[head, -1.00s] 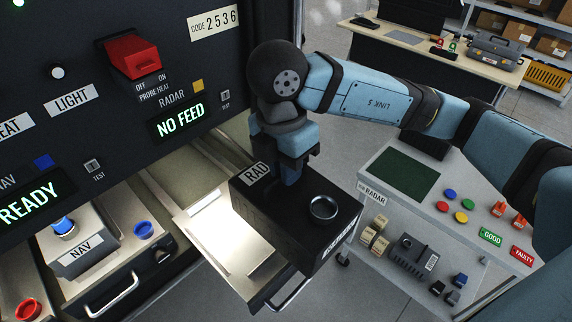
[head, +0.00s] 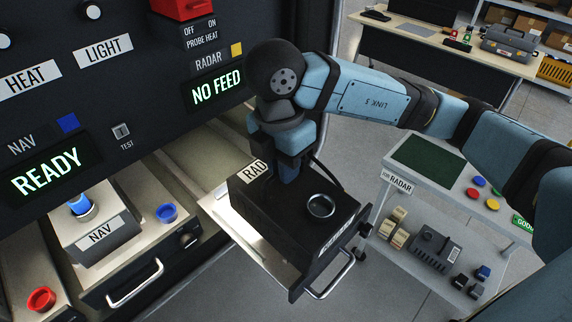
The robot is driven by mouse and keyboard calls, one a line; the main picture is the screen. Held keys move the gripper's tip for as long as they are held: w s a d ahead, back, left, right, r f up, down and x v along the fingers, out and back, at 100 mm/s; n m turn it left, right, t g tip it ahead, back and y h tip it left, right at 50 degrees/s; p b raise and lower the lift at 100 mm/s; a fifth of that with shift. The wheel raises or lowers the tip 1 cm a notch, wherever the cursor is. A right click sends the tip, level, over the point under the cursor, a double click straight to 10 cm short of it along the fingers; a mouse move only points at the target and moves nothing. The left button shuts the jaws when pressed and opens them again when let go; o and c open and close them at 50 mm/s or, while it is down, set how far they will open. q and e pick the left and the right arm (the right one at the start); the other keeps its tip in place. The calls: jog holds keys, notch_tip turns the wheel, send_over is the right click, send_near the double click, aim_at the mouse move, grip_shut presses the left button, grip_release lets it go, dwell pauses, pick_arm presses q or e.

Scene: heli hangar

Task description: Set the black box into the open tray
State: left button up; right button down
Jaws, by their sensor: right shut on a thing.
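The black box (head: 290,215) has a "RAD" label on its top left part, a round metal ring on top and a partly readable label on its front. My right gripper (head: 288,172) comes down from above and is shut on the top of the box. The open tray (head: 226,212) is a pulled-out drawer with a pale floor and a front panel with a metal handle. The box is over the tray, shifted toward its right side. Its underside is hidden, so I cannot tell if it touches the tray floor. My left gripper is not in view.
The panel (head: 140,70) shows "NO FEED" for radar and "READY" for nav. A NAV unit (head: 98,236) sits in the drawer to the left. A trolley (head: 425,165) with buttons and parts stands at right. A desk (head: 450,50) is behind.

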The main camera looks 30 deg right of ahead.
aim_at(255, 161)
jog(key=shift+w+a+f+b, duration=0.2)
jog(key=shift+w+a, duration=0.1)
jog(key=shift+w, duration=0.5)
jog(key=shift+w+a+f+b, duration=0.15)
jog(key=shift+w+a, duration=0.15)
jog(key=shift+w, duration=0.5)
jog(key=shift+w+a+f+b, duration=0.2)
jog(key=shift+w+a, duration=0.05)
jog(key=shift+w, duration=0.5)
jog(key=shift+w+a+f+b, duration=0.2)
jog(key=shift+w+a, duration=0.1)
jog(key=shift+w, duration=0.45)
jog(key=shift+w+a+f+b, duration=0.15)
jog(key=shift+w+a+b, duration=0.1)
jog(key=shift+w, duration=0.5)
jog(key=shift+w+f, duration=0.15)
jog(key=shift+f+b, duration=1.1)
jog(key=shift+f, duration=0.35)
jog(key=shift+s+d, duration=0.15)
jog(key=shift+s, duration=0.5)
